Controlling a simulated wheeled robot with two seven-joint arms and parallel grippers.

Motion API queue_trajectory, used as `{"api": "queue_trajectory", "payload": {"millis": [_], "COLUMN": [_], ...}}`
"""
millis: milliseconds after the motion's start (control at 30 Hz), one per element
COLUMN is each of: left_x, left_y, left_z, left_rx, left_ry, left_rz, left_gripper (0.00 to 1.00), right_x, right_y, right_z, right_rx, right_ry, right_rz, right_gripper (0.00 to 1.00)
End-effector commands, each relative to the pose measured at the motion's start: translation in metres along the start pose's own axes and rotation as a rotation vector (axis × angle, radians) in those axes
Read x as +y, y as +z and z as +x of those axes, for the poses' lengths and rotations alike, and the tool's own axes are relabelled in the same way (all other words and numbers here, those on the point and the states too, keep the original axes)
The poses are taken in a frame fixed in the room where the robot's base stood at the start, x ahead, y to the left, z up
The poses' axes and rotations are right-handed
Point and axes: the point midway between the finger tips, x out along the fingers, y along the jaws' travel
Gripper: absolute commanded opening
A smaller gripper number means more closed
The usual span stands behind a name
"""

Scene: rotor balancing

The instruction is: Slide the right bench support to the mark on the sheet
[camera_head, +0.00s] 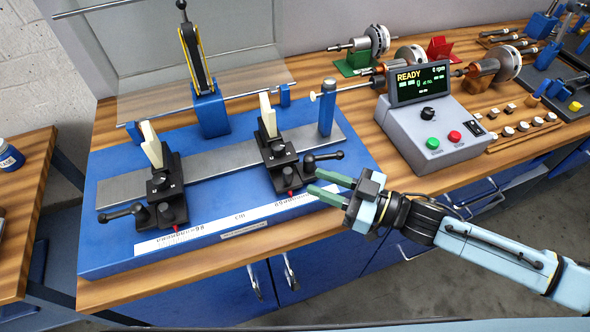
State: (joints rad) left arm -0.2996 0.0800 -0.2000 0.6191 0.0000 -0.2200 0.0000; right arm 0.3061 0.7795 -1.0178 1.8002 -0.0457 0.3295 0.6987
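The right bench support (281,165) is a black block with a cream upright, standing on the grey rail of the blue bench (105,240). A black lever with a round knob sticks out to its right, and a red pointer (290,193) shows at its front foot. White printed scale strips (295,203) run along the bench's front; their marks are too small to read. My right gripper (313,181) has its green fingers apart, with no object between them. Its tips are close to the support's front right, below the lever; contact cannot be told. My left gripper is out of view.
The left bench support (165,185) stands on the same rail. A blue post (327,108) rises at the rail's right end, and a blue belt arm (208,110) stands behind. A grey control box (425,130) reading READY is to the right. Rotors stand further back.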

Motion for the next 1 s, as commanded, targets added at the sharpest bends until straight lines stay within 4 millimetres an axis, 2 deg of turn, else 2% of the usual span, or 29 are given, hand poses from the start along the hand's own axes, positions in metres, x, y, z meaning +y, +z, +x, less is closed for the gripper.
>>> {"api": "queue_trajectory", "payload": {"millis": [100,300,500,733,767,967,1000], "left_x": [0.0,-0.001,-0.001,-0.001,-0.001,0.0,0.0], "left_y": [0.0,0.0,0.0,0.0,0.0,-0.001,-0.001], "left_z": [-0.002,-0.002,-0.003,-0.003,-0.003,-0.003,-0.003], "left_rx": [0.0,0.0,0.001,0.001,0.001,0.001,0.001], "left_ry": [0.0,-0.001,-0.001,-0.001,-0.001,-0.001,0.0], "left_rz": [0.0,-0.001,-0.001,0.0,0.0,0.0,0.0], "left_gripper": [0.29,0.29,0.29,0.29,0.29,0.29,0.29], "right_x": [0.0,0.0,0.0,0.0,0.0,0.0,0.0], "right_y": [-0.001,0.0,0.0,0.0,0.0,0.0,0.0], "right_z": [0.026,0.054,0.065,0.065,0.065,0.065,0.065], "right_rx": [0.003,0.001,-0.001,-0.001,-0.001,-0.001,-0.001], "right_ry": [-0.001,0.0,0.0,0.0,0.0,0.0,0.0], "right_rz": [-0.002,0.0,-0.001,-0.001,-0.001,-0.001,-0.001], "right_gripper": [0.28,0.28,0.28,0.28,0.27,0.01,0.0]}}
